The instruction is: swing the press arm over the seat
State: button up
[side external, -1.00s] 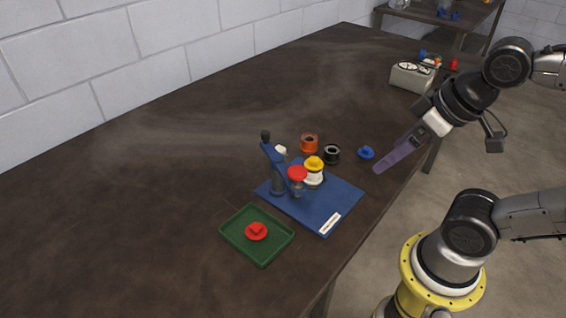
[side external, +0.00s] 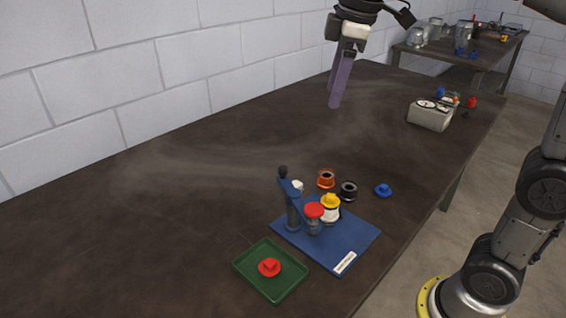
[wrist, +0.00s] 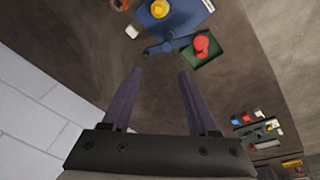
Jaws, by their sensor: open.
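The blue press stands on a blue base plate (side external: 355,238) in the side view. Its blue post (side external: 293,212) carries a blue press arm (side external: 290,187) with a black knob (side external: 283,171). A red disc (side external: 314,210) sits on a greyish cylinder near the post; its link to the arm is unclear. A yellow-topped white piece (side external: 331,207) stands beside it, hiding any seat beneath. The press arm shows in the wrist view (wrist: 166,46). My gripper (side external: 336,103) is open and empty, high above the table behind the press. Its fingers spread apart in the wrist view (wrist: 160,72).
A green tray (side external: 287,290) with a red part (side external: 269,267) lies in front of the plate. Orange (side external: 326,179) and black (side external: 348,190) rings and a blue part (side external: 383,190) lie behind it. A grey box (side external: 430,117) stands farther back. The left tabletop is clear.

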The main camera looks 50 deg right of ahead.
jog(key=w+f+g, duration=0.1)
jog(key=w+f, duration=0.3)
jog(key=w, duration=0.5)
jog(key=g, duration=0.1)
send_over(283, 167)
notch_tip(283, 167, down, 4)
jog(key=f, duration=0.1)
jog(key=shift+n, duration=0.4)
notch_tip(283, 167, down, 14)
jog(key=shift+r, duration=0.15)
grip_shut()
dwell(0.4)
